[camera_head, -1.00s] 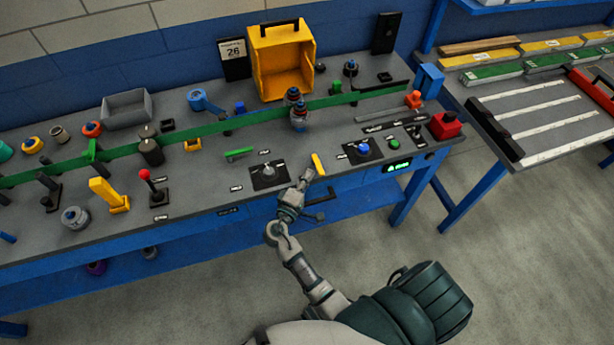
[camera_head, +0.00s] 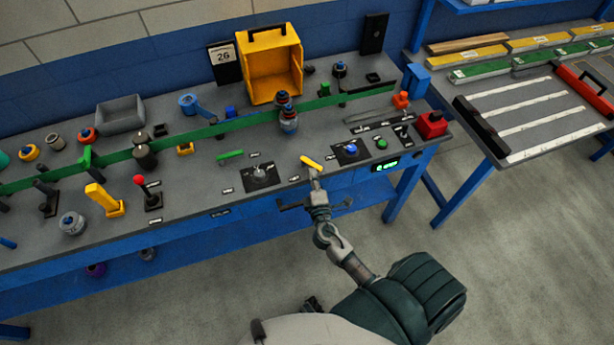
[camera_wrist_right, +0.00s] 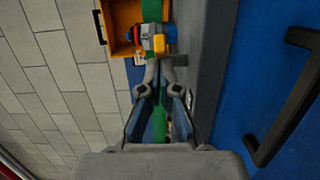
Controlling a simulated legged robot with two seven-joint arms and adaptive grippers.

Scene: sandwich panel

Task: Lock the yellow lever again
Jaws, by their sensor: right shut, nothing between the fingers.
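A small yellow lever (camera_head: 311,162) lies at the front edge of the grey workbench, slanting from upper left to lower right. My right gripper (camera_head: 315,173) is shut and empty, just in front of the lever. I cannot tell whether they touch. In the right wrist view the shut fingertips (camera_wrist_right: 166,61) show just below a yellow piece (camera_wrist_right: 159,44), which looks like this lever. A larger yellow lever (camera_head: 104,200) stands tilted on the left part of the bench. My left gripper is not seen.
A black plate with a grey knob (camera_head: 260,174) is left of the lever, and a blue button (camera_head: 351,149) is right of it. A green strip (camera_head: 210,130) runs along the bench behind. A yellow bin (camera_head: 270,64) stands at the back. A dark handle (camera_wrist_right: 287,98) shows on the blue front.

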